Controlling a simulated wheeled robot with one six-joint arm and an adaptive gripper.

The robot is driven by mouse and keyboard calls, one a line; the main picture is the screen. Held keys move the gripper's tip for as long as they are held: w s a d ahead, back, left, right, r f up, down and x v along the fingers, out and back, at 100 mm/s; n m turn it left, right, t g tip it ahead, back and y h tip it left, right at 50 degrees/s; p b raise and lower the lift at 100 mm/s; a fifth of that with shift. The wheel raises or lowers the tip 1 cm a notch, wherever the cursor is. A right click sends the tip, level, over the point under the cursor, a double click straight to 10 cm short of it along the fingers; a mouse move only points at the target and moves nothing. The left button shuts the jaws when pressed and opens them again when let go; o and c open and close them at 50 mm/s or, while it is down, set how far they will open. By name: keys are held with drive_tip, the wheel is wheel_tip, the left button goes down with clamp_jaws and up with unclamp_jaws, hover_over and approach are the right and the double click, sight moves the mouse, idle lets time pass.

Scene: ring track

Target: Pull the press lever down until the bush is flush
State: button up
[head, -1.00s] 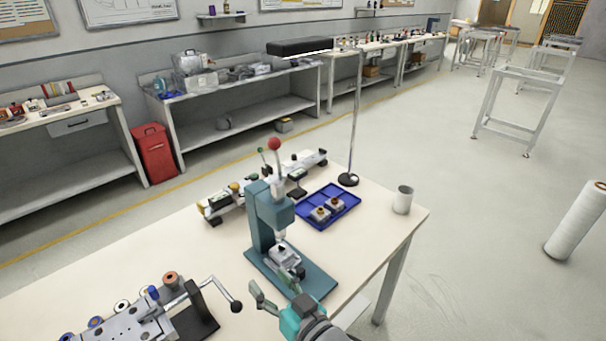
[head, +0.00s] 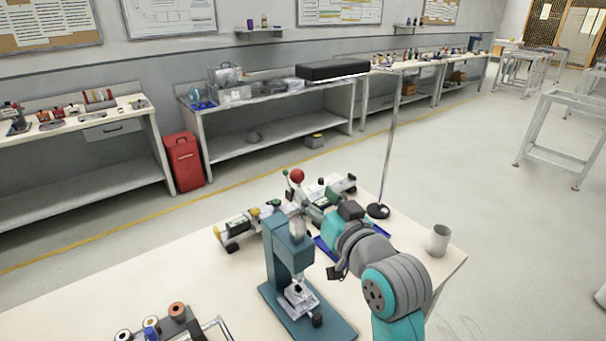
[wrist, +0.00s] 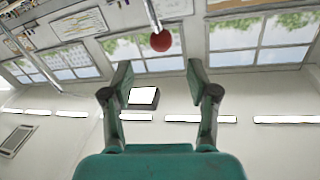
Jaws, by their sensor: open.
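The teal bench press (head: 280,245) stands on the table. Its lever is up, topped by a red ball knob (head: 297,175). The knob also shows in the wrist view (wrist: 161,41), at the end of a pale rod. My gripper (wrist: 158,75) is open and empty, tilted upward. In the wrist view the knob lies ahead, just above the gap between the fingertips, and is not held. In the head view my wrist is right of the press, and the fingers are hard to pick out. A light metal fixture (head: 298,296) sits under the ram; the bush is too small to make out.
A blue tray (head: 326,250) lies partly hidden behind my arm. A lamp-like stand (head: 378,211) and a grey cup (head: 438,240) are at the table's right. A long clamp device lies behind the press. Another fixture (head: 172,328) is at lower left.

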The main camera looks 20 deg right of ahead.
sight(301, 179)
drive_tip(key=w, duration=0.6)
drive_tip(key=w+a, duration=0.1)
drive_tip(key=w, duration=0.2)
drive_tip(key=shift+a, duration=0.1)
drive_tip(key=shift+s, duration=0.1)
clamp_jaws()
